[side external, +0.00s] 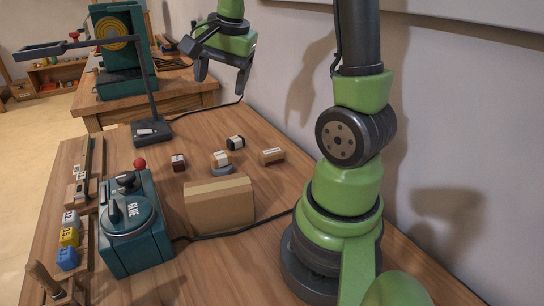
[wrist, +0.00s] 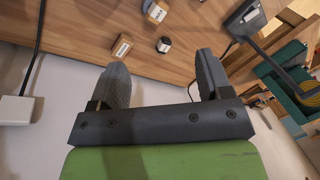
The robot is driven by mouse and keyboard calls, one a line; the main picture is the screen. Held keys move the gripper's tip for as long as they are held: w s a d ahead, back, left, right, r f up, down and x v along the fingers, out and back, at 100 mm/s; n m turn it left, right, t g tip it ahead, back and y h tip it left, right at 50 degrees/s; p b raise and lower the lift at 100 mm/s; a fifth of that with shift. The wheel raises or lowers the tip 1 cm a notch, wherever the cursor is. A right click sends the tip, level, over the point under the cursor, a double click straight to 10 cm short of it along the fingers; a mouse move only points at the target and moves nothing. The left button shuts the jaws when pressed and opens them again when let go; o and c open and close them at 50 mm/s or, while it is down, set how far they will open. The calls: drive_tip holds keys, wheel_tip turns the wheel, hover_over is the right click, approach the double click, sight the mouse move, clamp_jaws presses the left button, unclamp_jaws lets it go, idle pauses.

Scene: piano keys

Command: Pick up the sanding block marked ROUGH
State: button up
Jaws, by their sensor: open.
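Several small blocks with pale labels stand on the wooden bench; the lettering is too small to read, so I cannot tell which is marked ROUGH. They are a brown block (side external: 272,157), a black-and-white block (side external: 235,143), a tan block (side external: 220,158) on a grey round base, and a dark red block (side external: 179,163). The wrist view shows the brown block (wrist: 122,47), the black-and-white one (wrist: 164,44) and the tan one (wrist: 156,12). My gripper (side external: 221,77) is open and empty, high above the bench's far end, apart from all blocks.
A cardboard box (side external: 219,204) stands in front of the blocks. A teal machine (side external: 132,225) with a red-knobbed lever is at left, near coloured blocks (side external: 69,237). A dark lamp stand (side external: 152,131) is behind. A cable runs along the wall side. Bare wood surrounds the blocks.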

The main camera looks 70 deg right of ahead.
drive_tip(key=s+d+f+m+g, duration=0.25)
drive_tip(key=d+f+m, duration=0.45)
drive_tip(key=d+f, duration=0.4)
drive_tip(key=m+y, duration=0.1)
drive_tip(key=m, duration=0.2)
approach(272, 151)
drive_tip(key=shift+w+d+g, duration=0.25)
drive_tip(key=shift+d+g, duration=0.05)
drive_tip(key=shift+g, duration=0.05)
drive_tip(key=shift+m, duration=0.3)
wheel_tip(272, 151, down, 5)
drive_tip(key=shift+s+d+r, duration=0.1)
drive_tip(key=shift+s+r, duration=0.05)
drive_tip(key=f, duration=0.5)
drive_tip(key=shift+w+a+f, duration=0.25)
drive_tip(key=shift+a+f, duration=0.15)
drive_tip(key=c, duration=1)
